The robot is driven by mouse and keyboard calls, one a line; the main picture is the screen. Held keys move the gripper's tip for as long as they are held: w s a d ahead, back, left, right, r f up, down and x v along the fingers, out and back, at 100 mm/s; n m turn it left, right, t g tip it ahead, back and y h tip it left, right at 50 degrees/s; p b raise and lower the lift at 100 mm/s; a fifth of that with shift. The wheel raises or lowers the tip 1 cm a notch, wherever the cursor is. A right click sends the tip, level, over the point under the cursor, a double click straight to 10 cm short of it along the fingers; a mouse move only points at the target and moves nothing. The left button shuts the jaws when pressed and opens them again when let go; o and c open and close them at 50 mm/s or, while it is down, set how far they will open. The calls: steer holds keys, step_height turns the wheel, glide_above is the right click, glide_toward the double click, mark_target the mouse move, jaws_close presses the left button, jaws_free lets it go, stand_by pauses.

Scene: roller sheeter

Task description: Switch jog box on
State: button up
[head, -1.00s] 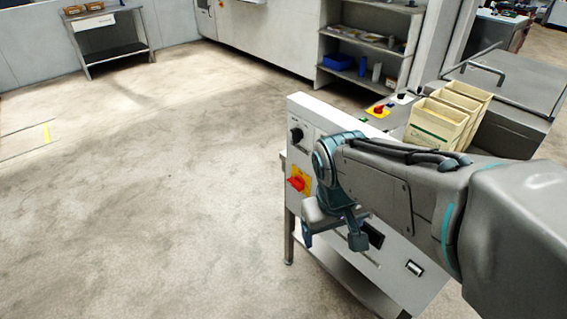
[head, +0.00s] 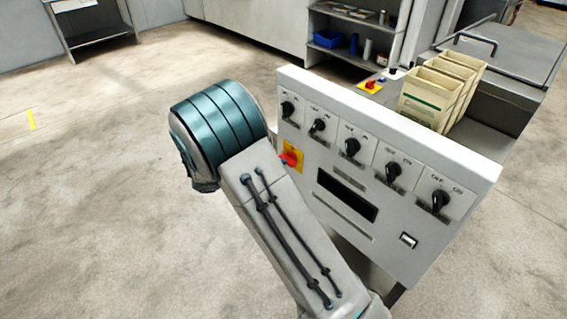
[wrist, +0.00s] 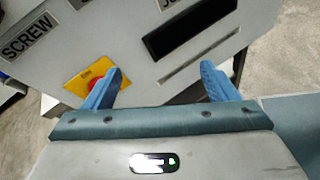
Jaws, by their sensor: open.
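The control box (head: 390,230) is a light panel with several black rotary knobs in a row, each with small off/on marks. Its labels are too small to read in the head view, so I cannot tell which knob is the jog one. In the wrist view a "SCREW" label (wrist: 30,36) is at the left, and a label starting "JO" (wrist: 168,4) is cut off at the top edge. My gripper (wrist: 160,83) is open and empty in front of the panel's lower part. Its left finger partly covers the red knob (wrist: 94,83).
The red knob on its yellow plate (head: 292,152) is beside my arm. The panel also has a dark slot (head: 347,194) and a small rocker switch (head: 408,240). Cream bins (head: 432,95) stand behind the panel. Floor at the left is clear.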

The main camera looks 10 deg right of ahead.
steer(key=w+a+f+n+t+h, duration=0.2)
steer(key=w+a+f+n+t, duration=0.45)
steer(key=a, duration=0.25)
steer(key=p+x, duration=0.1)
steer(key=x, duration=1.2)
steer(key=shift+s+d+n, duration=0.15)
steer(key=shift+d+n, duration=0.25)
steer(key=shift+n, duration=0.05)
steer(key=shift+t, duration=0.25)
steer(key=c, duration=1)
